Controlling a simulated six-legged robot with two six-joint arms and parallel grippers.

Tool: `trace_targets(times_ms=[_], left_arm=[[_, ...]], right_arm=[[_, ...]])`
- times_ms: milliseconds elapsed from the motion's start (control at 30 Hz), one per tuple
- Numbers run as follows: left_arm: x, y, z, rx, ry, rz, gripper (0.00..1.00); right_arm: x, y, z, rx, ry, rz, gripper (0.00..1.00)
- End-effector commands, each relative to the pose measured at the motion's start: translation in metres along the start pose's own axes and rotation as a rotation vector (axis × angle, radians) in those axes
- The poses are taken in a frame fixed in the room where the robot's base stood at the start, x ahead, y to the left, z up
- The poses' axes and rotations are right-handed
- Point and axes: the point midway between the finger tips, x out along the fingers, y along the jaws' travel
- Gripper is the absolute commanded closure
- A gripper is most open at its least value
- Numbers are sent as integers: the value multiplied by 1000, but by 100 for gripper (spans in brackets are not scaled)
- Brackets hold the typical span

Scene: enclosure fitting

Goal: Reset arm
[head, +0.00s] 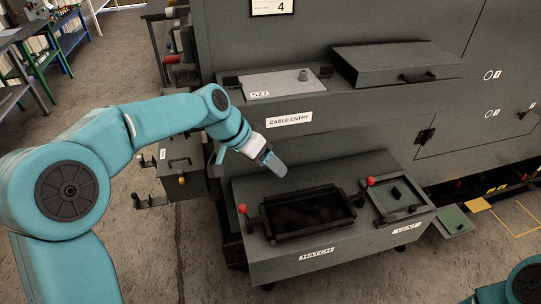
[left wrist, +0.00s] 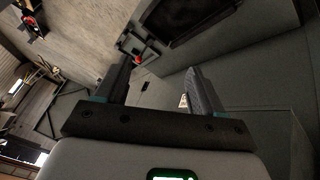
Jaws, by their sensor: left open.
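My left gripper (head: 270,160) reaches in from the left in the head view, in front of the grey enclosure (head: 350,126) and above the lower bench. In the left wrist view its two dark fingers (left wrist: 158,85) stand apart with nothing between them. Below and right of it is the black-framed opening labelled HATCH (head: 308,212), with a red knob (head: 242,208) at its left. My right gripper is not in view; only a piece of my right arm shows at the bottom right corner of the head view.
Right of the hatch is the VENT panel (head: 394,201) with a red knob (head: 370,181). Above, a ledge carries the CABLE ENTRY label (head: 289,119), a light plate (head: 270,85) and a dark lid (head: 395,62). A green plate (head: 453,221) lies at the right.

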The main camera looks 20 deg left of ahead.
Motion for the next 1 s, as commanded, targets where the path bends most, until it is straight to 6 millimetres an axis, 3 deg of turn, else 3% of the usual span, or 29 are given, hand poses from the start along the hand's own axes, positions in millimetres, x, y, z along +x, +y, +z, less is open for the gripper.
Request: trace_targets(times_ms=[200,267,333,467,500,600,700,833,900,1000], left_arm=[[6,-1,3,-9,-6,-1,32],[21,-4,12,-34,-20,-4,32],[52,-9,32,-86,-49,-12,32],[132,-14,98,-229,-126,-43,32],[155,-13,124,-276,-150,-54,32],[204,-1,191,-386,-204,-78,32],[235,21,259,-488,-251,-94,32],[251,53,326,-594,-290,-101,32],[253,66,348,-636,-301,-101,32],[252,78,366,-670,-307,-100,32]], right_arm=[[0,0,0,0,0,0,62],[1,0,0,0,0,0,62],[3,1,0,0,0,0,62],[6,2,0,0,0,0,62],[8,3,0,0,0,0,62],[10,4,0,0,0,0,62],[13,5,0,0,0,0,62],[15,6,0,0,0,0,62],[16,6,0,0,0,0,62],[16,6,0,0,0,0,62]])
